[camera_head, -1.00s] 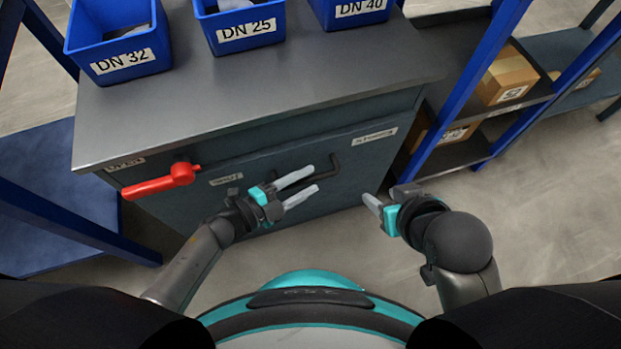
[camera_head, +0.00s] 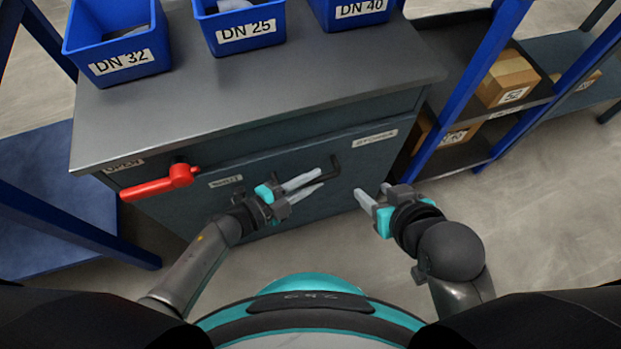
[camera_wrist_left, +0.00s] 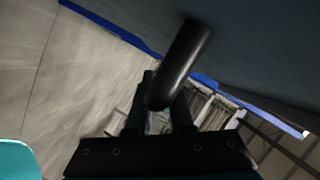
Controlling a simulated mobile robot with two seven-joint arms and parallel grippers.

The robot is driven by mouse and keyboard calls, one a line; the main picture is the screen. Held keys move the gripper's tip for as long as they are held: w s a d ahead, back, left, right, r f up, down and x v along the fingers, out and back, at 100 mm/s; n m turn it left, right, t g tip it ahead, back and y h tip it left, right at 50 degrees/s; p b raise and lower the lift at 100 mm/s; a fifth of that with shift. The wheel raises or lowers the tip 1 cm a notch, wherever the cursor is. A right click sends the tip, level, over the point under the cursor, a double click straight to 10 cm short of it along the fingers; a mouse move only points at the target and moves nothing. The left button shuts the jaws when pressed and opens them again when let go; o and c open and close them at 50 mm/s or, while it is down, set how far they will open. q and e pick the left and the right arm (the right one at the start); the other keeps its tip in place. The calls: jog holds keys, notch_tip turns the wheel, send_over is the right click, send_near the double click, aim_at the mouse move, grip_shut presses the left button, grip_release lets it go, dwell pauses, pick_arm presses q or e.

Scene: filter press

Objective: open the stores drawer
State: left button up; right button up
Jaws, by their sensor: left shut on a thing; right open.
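The stores drawer (camera_head: 360,152) is the dark grey front at the right of the bench, under a pale label (camera_head: 375,137) at its upper right. Its black bar handle (camera_head: 334,167) sticks out of the front; the left part is hidden by my fingers. My left gripper (camera_head: 318,179) is shut on the handle. In the left wrist view the dark round handle bar (camera_wrist_left: 182,62) runs down between the fingers (camera_wrist_left: 160,115). My right gripper (camera_head: 370,193) is open and empty, to the right of the handle and apart from the drawer. I see no clear gap around the drawer front.
A red lever (camera_head: 160,182) sticks out at the bench's left. Blue bins (camera_head: 118,45) stand on the grey benchtop (camera_head: 270,80). A blue-framed shelf (camera_head: 470,75) with cardboard boxes (camera_head: 507,78) stands right. The floor (camera_head: 540,220) at the right is clear.

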pick_arm(q)
grip_shut()
dwell(0.9)
